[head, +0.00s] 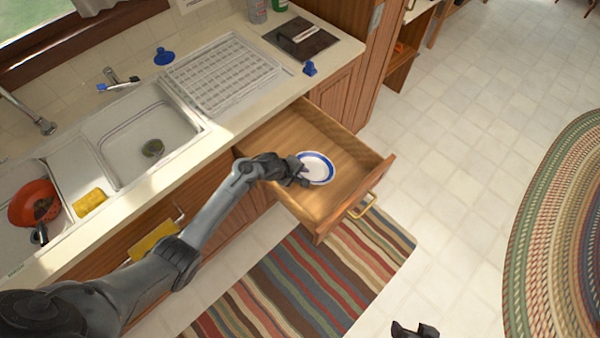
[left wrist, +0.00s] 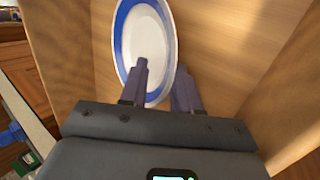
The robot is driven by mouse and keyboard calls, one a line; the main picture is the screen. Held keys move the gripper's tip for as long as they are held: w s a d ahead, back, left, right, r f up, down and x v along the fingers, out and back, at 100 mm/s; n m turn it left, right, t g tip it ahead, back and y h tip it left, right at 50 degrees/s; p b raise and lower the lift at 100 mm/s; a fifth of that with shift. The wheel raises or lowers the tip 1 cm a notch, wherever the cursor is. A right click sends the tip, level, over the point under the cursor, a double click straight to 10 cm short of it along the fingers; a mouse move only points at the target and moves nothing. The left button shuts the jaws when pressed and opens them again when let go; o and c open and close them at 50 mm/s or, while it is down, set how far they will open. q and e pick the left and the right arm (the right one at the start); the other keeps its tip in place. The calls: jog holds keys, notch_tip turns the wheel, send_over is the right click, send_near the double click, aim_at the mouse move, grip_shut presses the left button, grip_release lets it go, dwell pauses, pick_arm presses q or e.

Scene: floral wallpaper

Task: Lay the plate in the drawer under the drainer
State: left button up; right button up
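A white plate with a blue rim band (head: 316,168) is inside the open wooden drawer (head: 318,125), below the counter and under the drainer (head: 222,72). My left gripper (head: 303,172) reaches into the drawer from the left at the plate's near-left rim. In the left wrist view its fingers (left wrist: 162,85) are partly closed on either side of the rim of the plate (left wrist: 136,32), which looks tilted there; the exact contact is hard to see. Whether the plate touches the drawer floor is unclear. My right gripper (head: 414,330) shows only as a dark tip at the bottom edge; its fingers cannot be judged.
The drawer front with its brass handle (head: 362,206) sticks out over the striped rug (head: 300,285). The double sink (head: 150,130), a red bowl (head: 35,203) and a yellow sponge (head: 90,202) lie left. A dark board (head: 300,38) is on the counter. The drawer is otherwise empty.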

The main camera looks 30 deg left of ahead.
pick_arm(q)
jog(key=shift+r, duration=0.2)
jog(key=shift+s+r, duration=0.1)
jog(key=shift+r, duration=0.2)
jog(key=p+v, duration=0.4)
jog(key=v, duration=0.6)
jog(key=s+d+r+m+y, duration=0.1)
jog(key=s+r+m, duration=0.2)
jog(key=s+m, duration=0.2)
jog(key=s+d+r+m+g+y, duration=0.1)
jog(key=s+r+m, duration=0.3)
jog(key=s, duration=0.8)
jog(key=s+d+r+m+g, duration=0.1)
jog(key=s+d+r+m, duration=0.1)
jog(key=s+r+m, duration=0.2)
jog(key=s+m, duration=0.3)
jog(key=s, duration=0.2)
jog(key=shift+y+p, duration=0.35)
jog(key=shift+y, duration=0.05)
jog(key=shift+s+d+r, duration=0.1)
jog(key=shift+s, duration=0.05)
